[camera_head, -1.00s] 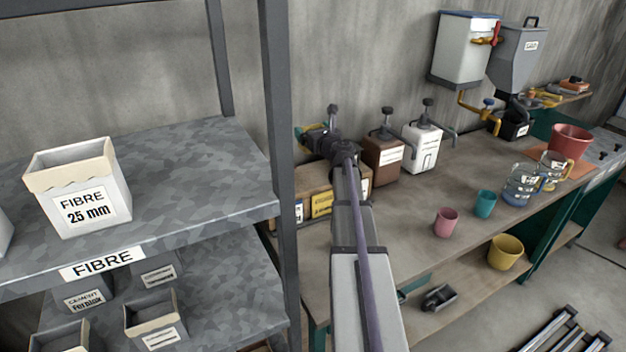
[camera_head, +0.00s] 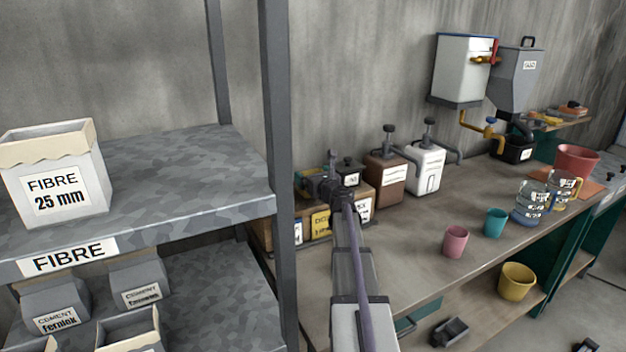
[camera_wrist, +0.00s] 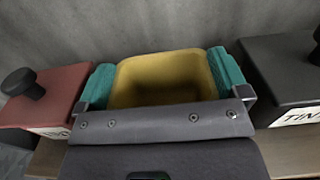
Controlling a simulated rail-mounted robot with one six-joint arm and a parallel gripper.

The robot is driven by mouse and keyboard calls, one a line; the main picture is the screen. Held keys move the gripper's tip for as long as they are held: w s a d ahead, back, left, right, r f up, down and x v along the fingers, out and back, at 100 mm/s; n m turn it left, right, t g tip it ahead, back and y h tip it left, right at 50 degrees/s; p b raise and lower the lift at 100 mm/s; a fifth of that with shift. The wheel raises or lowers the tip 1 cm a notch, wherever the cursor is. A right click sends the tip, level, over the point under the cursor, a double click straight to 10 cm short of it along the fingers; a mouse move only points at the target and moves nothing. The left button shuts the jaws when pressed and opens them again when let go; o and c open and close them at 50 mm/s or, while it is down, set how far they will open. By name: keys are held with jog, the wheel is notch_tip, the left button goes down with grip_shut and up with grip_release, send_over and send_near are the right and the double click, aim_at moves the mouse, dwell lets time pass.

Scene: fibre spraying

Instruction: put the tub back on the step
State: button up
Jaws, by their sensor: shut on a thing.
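In the wrist view a yellow tub (camera_wrist: 165,72) sits between the two teal-padded fingers of my gripper (camera_wrist: 162,85), which is shut on it. The tub looks upright and empty inside; its base is hidden by the gripper body. Whether the tub touches the step is hidden.
A red-lidded container (camera_wrist: 50,92) stands close left of the tub, a dark-lidded one (camera_wrist: 290,68) close right. Brown (camera_head: 386,180) and white (camera_head: 425,168) canisters stand right of the step. A shelf post (camera_head: 281,150) rises at its left.

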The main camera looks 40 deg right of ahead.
jog(key=shift+f, duration=0.25)
jog(key=o, duration=0.6)
jog(key=shift+r, duration=0.1)
jog(key=shift+o, duration=0.2)
jog(key=shift+r, duration=0.25)
jog(key=s+a, duration=0.2)
jog(key=s, duration=0.9)
jog(key=shift+s+a, duration=0.2)
jog(key=shift+s, duration=0.2)
